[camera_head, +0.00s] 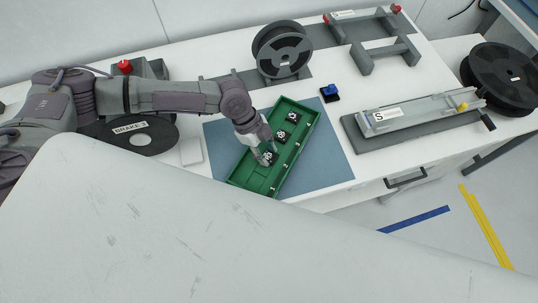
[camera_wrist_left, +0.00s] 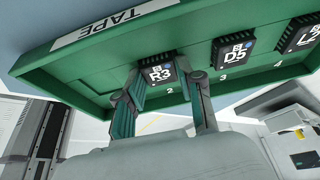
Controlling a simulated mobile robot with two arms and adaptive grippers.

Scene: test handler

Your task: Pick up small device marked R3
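The small device marked R3 (camera_wrist_left: 159,74) is a black square chip in slot 2 of the green tray (camera_wrist_left: 80,75). In the head view R3 (camera_head: 270,158) is the lowest of the devices in the tray (camera_head: 256,181), partly covered by my fingers. My left gripper (camera_head: 267,152) reaches down over the tray at R3. In the left wrist view its fingers (camera_wrist_left: 165,84) stand apart, one on each side of R3. The left finger overlaps R3's edge; whether it touches is unclear. My right gripper is not in view.
Device D5 (camera_wrist_left: 234,56) sits beside R3 in slot 3, with another device (camera_wrist_left: 298,37) beyond. The tray lies on a blue mat (camera_head: 335,160).

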